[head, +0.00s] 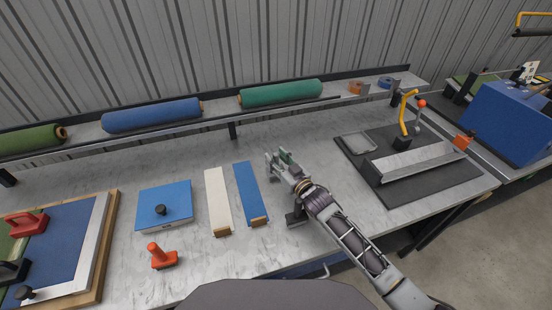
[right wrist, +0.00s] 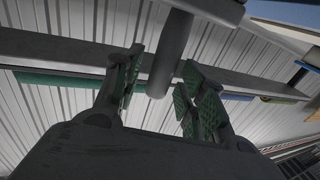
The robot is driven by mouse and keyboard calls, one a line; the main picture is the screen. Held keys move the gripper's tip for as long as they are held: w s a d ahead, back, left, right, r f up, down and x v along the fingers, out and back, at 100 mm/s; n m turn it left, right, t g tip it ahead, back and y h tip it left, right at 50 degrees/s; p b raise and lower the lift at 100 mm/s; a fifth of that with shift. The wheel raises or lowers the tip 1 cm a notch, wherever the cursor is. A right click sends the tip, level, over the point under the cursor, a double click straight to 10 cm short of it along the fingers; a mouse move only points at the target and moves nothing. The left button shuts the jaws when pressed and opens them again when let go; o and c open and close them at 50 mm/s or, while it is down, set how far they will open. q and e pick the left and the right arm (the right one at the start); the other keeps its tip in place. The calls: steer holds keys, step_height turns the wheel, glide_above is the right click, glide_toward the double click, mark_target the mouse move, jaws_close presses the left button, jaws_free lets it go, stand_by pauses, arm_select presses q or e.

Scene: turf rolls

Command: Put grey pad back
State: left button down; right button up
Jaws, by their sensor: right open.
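A flat light-grey pad-like square (head: 359,144) with rounded corners lies at the back left of the black mat (head: 410,190) on the bench. I cannot tell whether it is a loose pad or a marked spot on the mat. My right gripper (head: 280,160) is left of the mat, over the bench, and apart from that grey square. In the right wrist view its green-lined fingers (right wrist: 160,88) are spread with nothing held between them; a grey post (right wrist: 170,52) shows beyond. My left gripper is not in view.
An angled metal piece (head: 418,160) and a yellow-handled tool (head: 405,120) stand on the mat. A blue strip (head: 250,190), white strip (head: 217,200), knobbed blue block (head: 165,204) and red-handled tool (head: 162,257) lie left. A rail shelf holds turf rolls (head: 282,94) behind.

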steer(key=v, duration=0.2)
steer(key=shift+s+d, duration=0.15)
steer(key=shift+s, duration=0.05)
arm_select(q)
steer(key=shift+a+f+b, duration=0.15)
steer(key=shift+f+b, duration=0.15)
arm_select(e)
steer(key=v, duration=0.8)
steer(key=shift+s+d, duration=0.2)
steer(key=shift+s, duration=0.1)
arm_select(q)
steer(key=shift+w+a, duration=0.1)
